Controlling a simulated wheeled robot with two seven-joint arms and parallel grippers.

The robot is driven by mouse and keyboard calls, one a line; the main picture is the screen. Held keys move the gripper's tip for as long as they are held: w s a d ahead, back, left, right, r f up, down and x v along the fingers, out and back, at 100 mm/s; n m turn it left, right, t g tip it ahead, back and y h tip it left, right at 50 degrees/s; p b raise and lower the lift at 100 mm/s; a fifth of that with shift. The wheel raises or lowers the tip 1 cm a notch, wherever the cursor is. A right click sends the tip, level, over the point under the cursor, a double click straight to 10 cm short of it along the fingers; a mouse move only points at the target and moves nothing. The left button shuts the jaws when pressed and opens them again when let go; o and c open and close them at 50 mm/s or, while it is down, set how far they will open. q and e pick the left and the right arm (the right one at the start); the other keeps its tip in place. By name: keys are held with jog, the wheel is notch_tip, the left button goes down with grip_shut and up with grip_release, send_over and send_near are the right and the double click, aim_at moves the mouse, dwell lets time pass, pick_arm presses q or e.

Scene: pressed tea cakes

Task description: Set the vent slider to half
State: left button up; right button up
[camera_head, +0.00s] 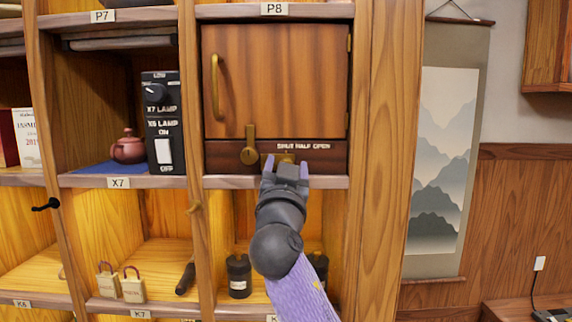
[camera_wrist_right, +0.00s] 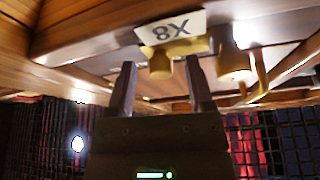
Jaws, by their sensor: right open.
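The vent slider (camera_head: 284,157) is a small brass piece on the dark strip under the wooden cupboard door, below a label reading SHUT HALF OPEN (camera_head: 303,146). What shows of it lies near the SHUT end; my gripper hides part of it. My right gripper (camera_head: 286,165) is open in front of the slider. In the right wrist view, which is upside down, a brass knob (camera_wrist_right: 160,65) shows between the two fingers (camera_wrist_right: 160,80). I cannot tell whether the fingers touch it. My left gripper is not in view.
A brass latch (camera_head: 249,148) hangs just left of the slider; the closed door (camera_head: 280,80) is above. The shelf edge (camera_head: 230,182) runs close below. A lamp switch box (camera_head: 163,120) and teapot (camera_head: 128,148) stand in the left compartment. Dark jars (camera_head: 238,275) stand below.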

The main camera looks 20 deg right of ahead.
jog(key=shift+c, duration=0.3)
grip_shut()
dwell(1.0)
